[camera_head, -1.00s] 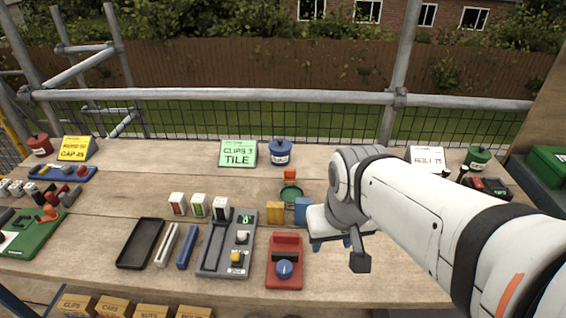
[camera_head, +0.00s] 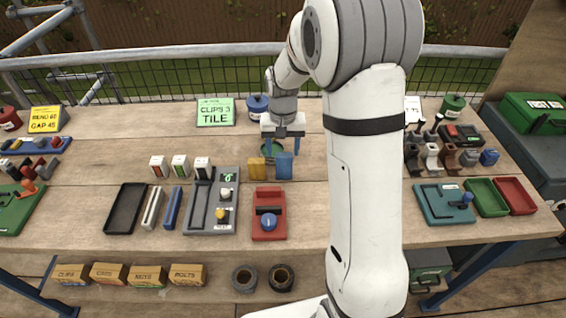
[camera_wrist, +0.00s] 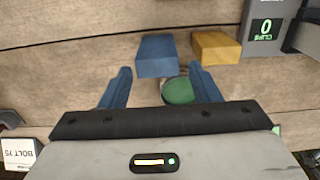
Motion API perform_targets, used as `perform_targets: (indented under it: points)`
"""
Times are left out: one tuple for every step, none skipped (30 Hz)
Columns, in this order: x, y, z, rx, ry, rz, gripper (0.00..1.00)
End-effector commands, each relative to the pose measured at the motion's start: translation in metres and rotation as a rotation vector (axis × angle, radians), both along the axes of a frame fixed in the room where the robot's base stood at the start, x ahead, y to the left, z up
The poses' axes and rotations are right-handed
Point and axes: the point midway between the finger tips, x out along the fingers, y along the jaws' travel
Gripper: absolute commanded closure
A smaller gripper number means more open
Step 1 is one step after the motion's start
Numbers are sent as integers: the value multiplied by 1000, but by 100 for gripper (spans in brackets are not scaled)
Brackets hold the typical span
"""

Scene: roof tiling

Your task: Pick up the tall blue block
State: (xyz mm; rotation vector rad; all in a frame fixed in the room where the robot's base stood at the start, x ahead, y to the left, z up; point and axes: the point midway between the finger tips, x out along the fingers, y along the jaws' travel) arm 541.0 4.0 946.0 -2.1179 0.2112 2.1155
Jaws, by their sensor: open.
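The tall blue block (camera_head: 284,166) stands on the wooden table, to the right of a yellow block (camera_head: 256,168). In the wrist view the blue block (camera_wrist: 156,55) lies just beyond and between my blue fingers, with the yellow block (camera_wrist: 216,47) close on its right. My gripper (camera_head: 283,146) is open and empty, behind the blocks in the head view. In the wrist view my gripper (camera_wrist: 160,88) has its fingers spread wide, with a round green thing (camera_wrist: 179,91) between them. I cannot tell how high the fingertips are above the table.
A red device with a blue knob (camera_head: 269,213) sits in front of the blocks. A grey tray panel (camera_head: 212,200) is left of it. A blue pot (camera_head: 257,106) and a green sign (camera_head: 215,112) stand behind. Bare table lies right of the blue block.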

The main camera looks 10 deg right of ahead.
Motion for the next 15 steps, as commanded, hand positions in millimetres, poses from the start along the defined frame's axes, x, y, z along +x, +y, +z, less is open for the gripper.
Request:
perform_targets:
  points:
    - [1, 0, -5, 0, 3, -1, 44]
    - [1, 0, -7, 0, 3, -1, 44]
    - [1, 0, -12, 0, 4, -1, 44]
    - [1, 0, -15, 0, 5, -1, 44]
    - [1, 0, -19, 0, 5, -1, 44]
    - [1, 0, -23, 0, 4, -1, 44]
    - [1, 0, -26, 0, 4, -1, 44]
    - [0, 0, -29, 0, 4, -1, 44]
    - [0, -1, -34, 0, 4, -1, 44]
    - [-1, -1, -38, 0, 6, -1, 44]
    - [-1, -2, -42, 0, 6, -1, 44]
    - [-1, -2, -48, 0, 6, -1, 44]
    - [-2, -3, -53, 0, 6, -1, 44]
    - [-2, -3, -58, 0, 5, -1, 44]
    - [-2, -3, -64, 0, 5, -1, 44]
